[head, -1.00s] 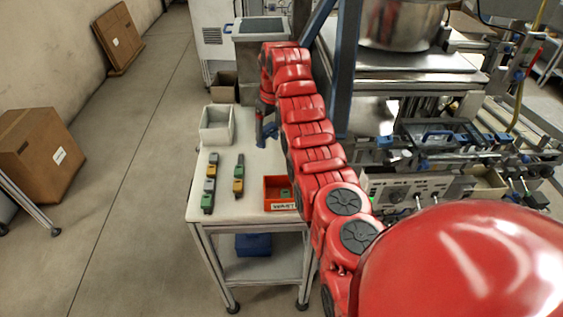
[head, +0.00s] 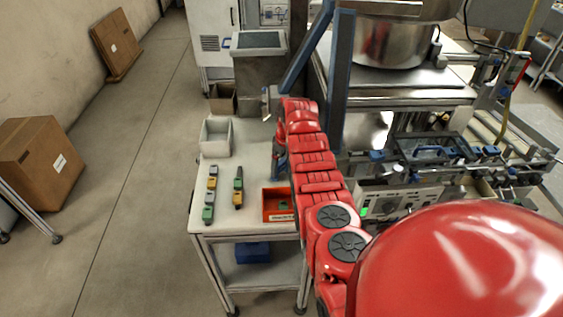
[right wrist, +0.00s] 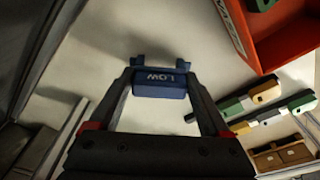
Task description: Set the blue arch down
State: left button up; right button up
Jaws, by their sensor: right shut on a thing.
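The blue arch (right wrist: 160,84), marked LOW, sits between the fingertips of my right gripper (right wrist: 158,78) in the right wrist view. The gripper is shut on it. Two small prongs of the arch point away from the gripper, over a pale surface. In the head view a blue part (head: 280,163) shows at the left edge of my red right arm, over the right side of the white table (head: 245,160); the arm hides much of the gripper. I cannot tell whether the arch touches the table. My left gripper is not in view.
A red-orange bin (head: 278,218) stands at the table's front right, with a green piece inside. Two rows of small coloured blocks (head: 238,186) (head: 210,198) lie left of it. A white bin (head: 216,152) stands behind them. The table between is clear.

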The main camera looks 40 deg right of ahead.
aim_at(282, 163)
jog(key=shift+f, duration=0.3)
jog(key=o, duration=1.2)
jog(key=shift+o, duration=0.2)
jog(key=shift+r, duration=0.1)
jog(key=shift+r, duration=0.3)
jog(key=r+b, duration=0.1)
jog(key=r, duration=0.1)
jog(key=r+b, duration=0.2)
jog(key=r, duration=0.1)
jog(key=shift+s+d+r, duration=0.15)
jog(key=shift+s+r, duration=0.15)
jog(key=shift+s, duration=0.1)
jog(key=shift+s+r, duration=0.2)
jog(key=shift+r, duration=0.5)
